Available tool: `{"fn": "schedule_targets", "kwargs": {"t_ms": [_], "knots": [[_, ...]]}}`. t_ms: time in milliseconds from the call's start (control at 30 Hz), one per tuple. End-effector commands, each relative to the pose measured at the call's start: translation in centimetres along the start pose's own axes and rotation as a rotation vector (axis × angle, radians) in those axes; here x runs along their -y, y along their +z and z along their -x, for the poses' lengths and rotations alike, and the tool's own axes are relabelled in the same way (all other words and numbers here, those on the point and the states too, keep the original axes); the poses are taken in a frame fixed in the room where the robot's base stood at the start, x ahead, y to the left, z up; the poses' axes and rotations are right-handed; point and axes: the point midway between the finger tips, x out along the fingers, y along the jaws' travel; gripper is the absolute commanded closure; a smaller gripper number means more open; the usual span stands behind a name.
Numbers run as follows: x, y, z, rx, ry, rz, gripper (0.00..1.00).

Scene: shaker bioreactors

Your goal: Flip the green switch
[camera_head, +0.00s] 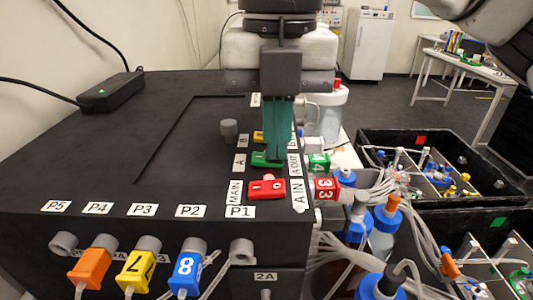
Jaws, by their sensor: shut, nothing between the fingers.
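The green switch (260,160) sits on top of the black box, beside the label A and behind the red switch (267,187) labelled MAIN. My gripper (276,158) points down from above, its green fingers shut with nothing between them. The fingertips are at the right part of the green switch and hide some of it. I cannot tell whether they touch it. A yellow switch (259,136) by the label B is partly hidden behind the fingers.
The black box (100,175) has a grey knob (229,130) on top and orange, yellow and blue numbered connectors at its front. Bottles with tubing and black bins (480,205) stand to the right. A black power adapter (111,92) lies at the back left.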

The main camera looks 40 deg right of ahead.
Motion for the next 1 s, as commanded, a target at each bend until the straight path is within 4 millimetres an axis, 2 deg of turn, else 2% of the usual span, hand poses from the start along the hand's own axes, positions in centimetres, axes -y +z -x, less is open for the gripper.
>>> {"fn": "schedule_targets", "kwargs": {"t_ms": [1000], "knots": [[0.0,0.0,7.0,0.0,0.0,0.0,1.0]]}}
